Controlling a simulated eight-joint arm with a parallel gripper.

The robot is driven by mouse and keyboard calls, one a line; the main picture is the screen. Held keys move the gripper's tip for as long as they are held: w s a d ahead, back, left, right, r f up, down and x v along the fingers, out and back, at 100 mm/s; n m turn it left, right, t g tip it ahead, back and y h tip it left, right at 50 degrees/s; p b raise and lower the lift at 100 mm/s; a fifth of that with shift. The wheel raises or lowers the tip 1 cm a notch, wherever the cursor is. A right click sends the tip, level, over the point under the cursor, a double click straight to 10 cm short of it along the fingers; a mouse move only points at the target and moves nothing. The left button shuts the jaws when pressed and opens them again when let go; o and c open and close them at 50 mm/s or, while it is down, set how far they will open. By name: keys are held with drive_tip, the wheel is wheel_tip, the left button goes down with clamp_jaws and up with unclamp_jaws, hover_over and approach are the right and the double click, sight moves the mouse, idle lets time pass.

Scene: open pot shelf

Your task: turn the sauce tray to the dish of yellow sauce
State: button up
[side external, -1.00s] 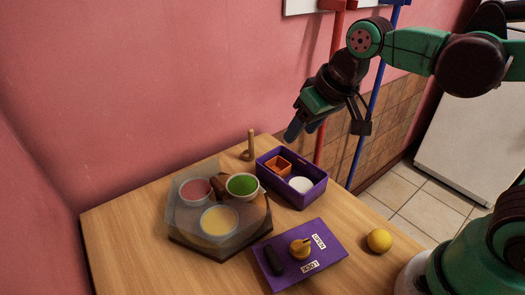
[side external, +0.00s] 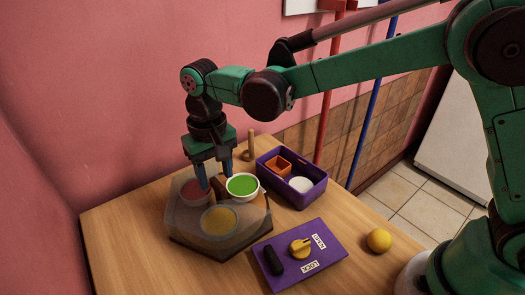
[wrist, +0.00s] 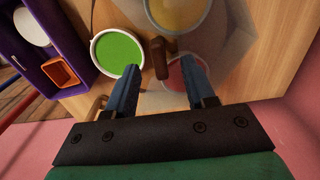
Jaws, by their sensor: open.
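The sauce tray (side external: 180,238) is a dark brown hexagonal turntable under a smoky see-through cover. The dish of green sauce (side external: 243,185) sits bright and uncovered at the right. The dish of yellow sauce (side external: 219,221) is under the cover at the front, and the dish of red sauce (side external: 190,190) is under it at the back left. A brown handle (wrist: 159,57) stands at the tray's middle. My gripper (side external: 216,182) points down over the tray, open. In the wrist view its blue fingers lie either side of the handle; I cannot tell whether they touch it.
A purple panel (side external: 325,258) with a yellow knob (side external: 300,247) and a black grip lies in front.

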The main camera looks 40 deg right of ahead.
drive_tip(key=shift+f, duration=0.85)
clamp_jaws()
idle(0.8)
